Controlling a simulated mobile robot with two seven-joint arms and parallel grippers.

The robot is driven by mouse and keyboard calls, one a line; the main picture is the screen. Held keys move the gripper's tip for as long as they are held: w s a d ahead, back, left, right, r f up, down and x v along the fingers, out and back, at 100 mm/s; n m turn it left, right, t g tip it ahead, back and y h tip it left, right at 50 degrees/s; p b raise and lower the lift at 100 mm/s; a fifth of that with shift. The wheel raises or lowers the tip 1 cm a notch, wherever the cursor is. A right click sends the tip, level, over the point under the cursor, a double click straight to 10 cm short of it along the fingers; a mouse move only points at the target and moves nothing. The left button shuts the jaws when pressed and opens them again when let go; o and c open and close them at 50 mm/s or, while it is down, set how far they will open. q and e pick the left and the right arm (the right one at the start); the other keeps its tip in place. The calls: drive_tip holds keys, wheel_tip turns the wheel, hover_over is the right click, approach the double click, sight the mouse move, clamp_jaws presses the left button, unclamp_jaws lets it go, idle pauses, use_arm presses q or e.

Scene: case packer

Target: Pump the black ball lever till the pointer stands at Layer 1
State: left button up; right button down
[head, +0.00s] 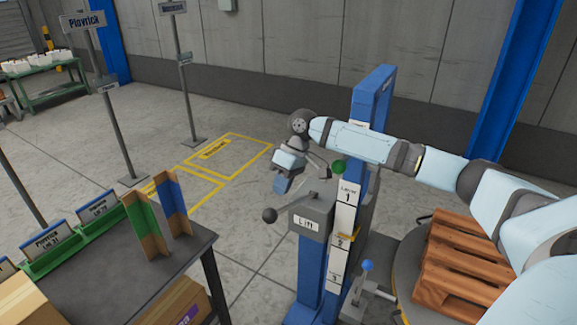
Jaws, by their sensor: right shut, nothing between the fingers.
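The black ball lever (269,215) sticks out to the left from the grey Lift box (309,220) on the blue lift post (372,100). A white scale (346,205) on the post reads Layer 1 at the top, then 2 and 3 below. A small yellow pointer (345,236) appears to stand at about 2; its exact mark is too small to tell. My right gripper (281,186) is shut and empty, above the black ball and apart from it. My left gripper is not in view.
A green ball knob (338,167) is beside the scale's top. A blue ball lever (367,266) is lower, by the turntable with a wooden pallet (462,262). A dark table (190,245) with cardboard dividers (158,215) stands at left. Floor between table and post is clear.

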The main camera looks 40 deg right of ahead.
sight(273, 210)
drive_tip(key=shift+x, duration=2.35)
drive_tip(key=shift+s, duration=0.1)
